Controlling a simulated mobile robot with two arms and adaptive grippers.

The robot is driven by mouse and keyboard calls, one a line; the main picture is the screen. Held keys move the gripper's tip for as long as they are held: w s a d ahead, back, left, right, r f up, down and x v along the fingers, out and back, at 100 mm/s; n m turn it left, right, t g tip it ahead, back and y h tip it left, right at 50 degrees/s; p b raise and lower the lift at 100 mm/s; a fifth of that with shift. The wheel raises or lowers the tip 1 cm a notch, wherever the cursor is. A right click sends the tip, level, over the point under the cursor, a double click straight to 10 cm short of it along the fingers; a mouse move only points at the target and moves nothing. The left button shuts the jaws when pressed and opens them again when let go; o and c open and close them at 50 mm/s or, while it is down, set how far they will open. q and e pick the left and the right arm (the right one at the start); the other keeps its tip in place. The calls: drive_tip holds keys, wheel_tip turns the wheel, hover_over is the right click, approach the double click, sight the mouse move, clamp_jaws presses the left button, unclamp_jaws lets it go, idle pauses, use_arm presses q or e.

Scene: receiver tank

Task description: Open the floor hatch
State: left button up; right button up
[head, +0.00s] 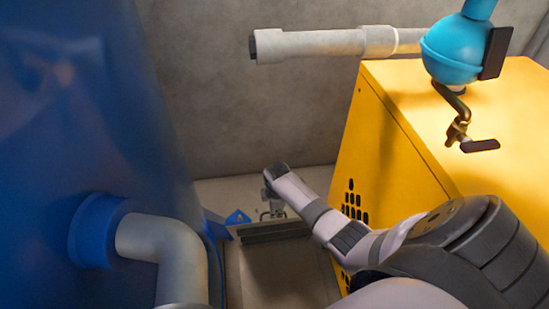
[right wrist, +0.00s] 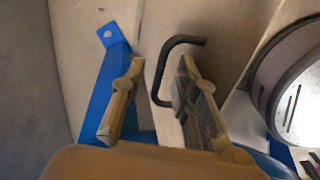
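My right gripper (head: 271,208) reaches down at the floor between the blue tank and the yellow cabinet. In the right wrist view its two fingers (right wrist: 161,66) stand apart, so it is open. A dark bent handle (right wrist: 182,39) shows between and just beyond the fingers, with the right finger overlapping part of it. I cannot tell whether the fingers touch it. The handle rises from a pale floor surface (right wrist: 157,20), which appears to be the hatch; its outline is unclear. In the head view, a pale floor panel (head: 275,275) lies below a dark bar. My left gripper is not in view.
A large blue tank (head: 70,110) with a grey pipe (head: 165,240) stands at left. The yellow cabinet (head: 400,150) stands at right. A blue bracket (head: 237,217) is left of the gripper; it also shows in the wrist view (right wrist: 103,85). A concrete wall (head: 230,110) closes the back.

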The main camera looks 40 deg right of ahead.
drive_tip(key=shift+w+f, duration=0.1)
drive_tip(key=shift+f, duration=0.15)
drive_tip(key=shift+c, duration=0.3)
clamp_jaws()
idle(0.5)
